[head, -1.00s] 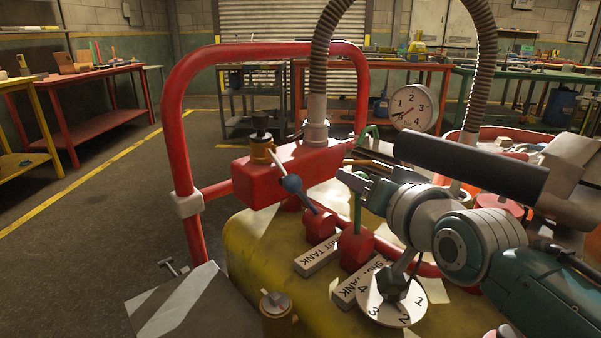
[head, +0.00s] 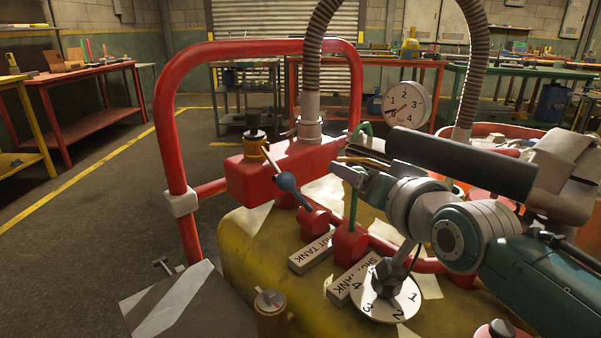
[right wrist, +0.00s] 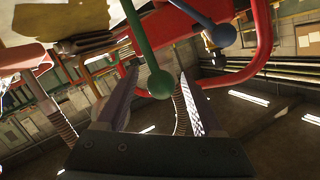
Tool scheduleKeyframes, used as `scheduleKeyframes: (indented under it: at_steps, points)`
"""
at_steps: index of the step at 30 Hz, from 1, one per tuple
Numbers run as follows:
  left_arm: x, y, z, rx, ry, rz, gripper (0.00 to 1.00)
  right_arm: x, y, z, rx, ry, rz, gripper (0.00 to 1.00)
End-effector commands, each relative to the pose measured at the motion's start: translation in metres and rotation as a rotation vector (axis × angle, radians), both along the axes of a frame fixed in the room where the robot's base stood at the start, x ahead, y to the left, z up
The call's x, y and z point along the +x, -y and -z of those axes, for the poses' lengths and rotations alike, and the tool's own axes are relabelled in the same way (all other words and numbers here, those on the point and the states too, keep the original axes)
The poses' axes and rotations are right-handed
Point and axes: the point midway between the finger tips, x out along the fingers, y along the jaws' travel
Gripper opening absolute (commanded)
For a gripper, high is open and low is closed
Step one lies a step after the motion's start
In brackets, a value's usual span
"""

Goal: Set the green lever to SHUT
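The green lever (head: 353,208) rises nearly upright from a red valve body (head: 350,244) on the yellow tank, beside a blocky label partly hidden by the dial. Its top is hidden behind my right gripper (head: 343,170) in the head view. In the right wrist view, the green ball end (right wrist: 160,84) sits between the two fingers of my open right gripper (right wrist: 159,74). I cannot tell whether either finger touches it. My left gripper is not in view.
A blue-knobbed lever (head: 287,182) stands just left of the green one, on its own red valve. A red tube frame (head: 177,130) and ribbed hose (head: 316,60) stand behind. A numbered dial (head: 375,308) lies below, and a round gauge (head: 407,104) sits behind my arm.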

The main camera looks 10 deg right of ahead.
Motion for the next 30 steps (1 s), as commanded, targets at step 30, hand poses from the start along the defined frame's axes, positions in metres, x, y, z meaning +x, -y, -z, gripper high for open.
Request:
scheduleKeyframes:
  at_steps: [30]
  points:
    - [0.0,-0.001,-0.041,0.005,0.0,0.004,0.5,-0.096,0.006,-0.022,0.001,0.0,0.0,0.69]
